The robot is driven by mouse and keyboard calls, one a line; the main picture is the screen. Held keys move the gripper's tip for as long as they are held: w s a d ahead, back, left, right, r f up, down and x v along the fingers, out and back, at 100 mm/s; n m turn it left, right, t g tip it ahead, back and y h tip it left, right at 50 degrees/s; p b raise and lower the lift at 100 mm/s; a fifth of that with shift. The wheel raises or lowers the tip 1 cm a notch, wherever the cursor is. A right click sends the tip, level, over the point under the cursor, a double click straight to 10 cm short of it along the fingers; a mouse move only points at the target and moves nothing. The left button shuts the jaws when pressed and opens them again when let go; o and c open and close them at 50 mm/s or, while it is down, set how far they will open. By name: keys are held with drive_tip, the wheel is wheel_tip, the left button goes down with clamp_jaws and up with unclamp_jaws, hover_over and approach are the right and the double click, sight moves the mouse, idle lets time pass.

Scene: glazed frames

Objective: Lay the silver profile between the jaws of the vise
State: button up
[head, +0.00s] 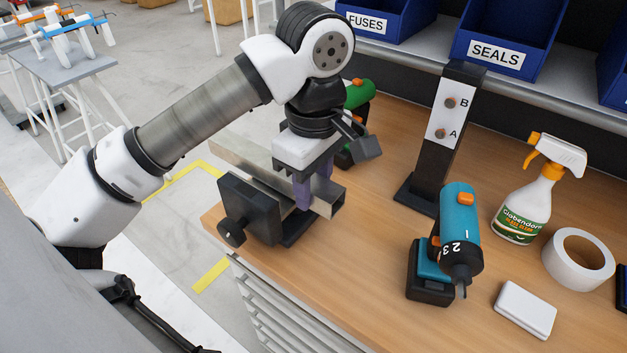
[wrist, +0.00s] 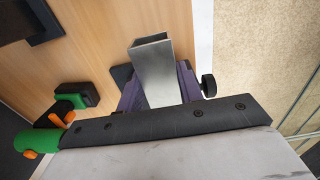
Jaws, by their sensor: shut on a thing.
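The silver profile (head: 331,203) is a hollow square bar, lying roughly level at the bench's left edge. Its open end also shows in the wrist view (wrist: 154,70). My gripper (head: 308,192) is shut on it from above, with one purple finger on each side. The black vise (head: 250,207) stands at the bench edge, its knob at the front. The profile passes just behind the vise's front block, at about the height of its upper part. The far jaw is hidden by the profile and my gripper, so I cannot tell whether the profile rests on the vise.
A green tool (head: 359,94) stands close behind my gripper. Blue bins (head: 505,40) line the back.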

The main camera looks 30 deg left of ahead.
wheel_tip(320, 180, down, 6)
drive_tip(key=b, duration=0.7)
idle(2.3)
drive_tip(key=o, duration=1.2)
drive_tip(key=shift+c, duration=0.2)
wheel_tip(320, 180, up, 14)
drive_tip(key=p, duration=1)
drive_tip(key=shift+f, duration=0.1)
drive_tip(key=shift+s+f, duration=0.1)
